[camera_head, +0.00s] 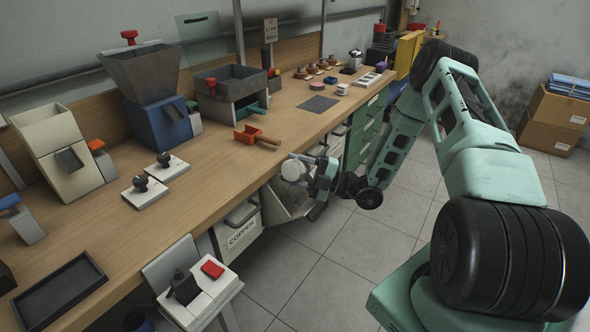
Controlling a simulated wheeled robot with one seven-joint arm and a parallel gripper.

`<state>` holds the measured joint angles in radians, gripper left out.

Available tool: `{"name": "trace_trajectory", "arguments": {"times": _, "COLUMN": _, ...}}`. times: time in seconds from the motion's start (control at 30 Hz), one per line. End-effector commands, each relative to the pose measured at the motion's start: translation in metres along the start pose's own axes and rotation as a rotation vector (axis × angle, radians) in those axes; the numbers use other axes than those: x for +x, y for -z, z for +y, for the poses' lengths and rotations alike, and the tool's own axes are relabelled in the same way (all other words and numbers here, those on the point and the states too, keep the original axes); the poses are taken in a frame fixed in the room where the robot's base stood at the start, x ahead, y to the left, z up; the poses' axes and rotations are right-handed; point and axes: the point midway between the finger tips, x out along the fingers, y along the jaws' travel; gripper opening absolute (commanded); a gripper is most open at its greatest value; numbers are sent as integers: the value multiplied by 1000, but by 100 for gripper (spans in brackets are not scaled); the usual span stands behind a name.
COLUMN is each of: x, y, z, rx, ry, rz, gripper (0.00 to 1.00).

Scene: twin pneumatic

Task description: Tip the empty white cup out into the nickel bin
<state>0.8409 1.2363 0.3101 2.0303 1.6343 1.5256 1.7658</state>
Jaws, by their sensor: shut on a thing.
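My gripper (306,166) is shut on a white cup (293,171), past the front edge of the bench. The cup looks tipped on its side, with a round white face toward the camera; I cannot tell if that is its mouth or base. Below it is an open grey bin (278,208) that juts out under the bench. No label shows on this bin, so I cannot tell if it is the nickel one. The bin's inside is partly hidden by the cup and gripper. A bin labelled COPPER (241,236) stands left of it.
The wooden bench (225,150) runs along the wall. On it are a red scoop (256,137), a grey hopper (143,72), a dark flat pad (318,104) and another small white cup (342,89). A white-topped stand (205,290) is in front. Floor (340,245) is clear.

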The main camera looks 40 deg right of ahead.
Motion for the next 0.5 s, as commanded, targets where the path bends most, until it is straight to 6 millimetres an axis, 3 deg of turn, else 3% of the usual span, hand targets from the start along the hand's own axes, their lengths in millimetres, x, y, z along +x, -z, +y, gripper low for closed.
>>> {"name": "trace_trajectory", "arguments": {"times": 0.23, "x": 1, "y": 2, "z": 5, "rx": 0, "ry": -1, "rz": 0, "gripper": 24}}
{"name": "trace_trajectory", "arguments": {"times": 0.5, "x": 7, "y": 9, "z": 29, "rx": 0, "ry": -1, "rz": -1, "gripper": 24}}
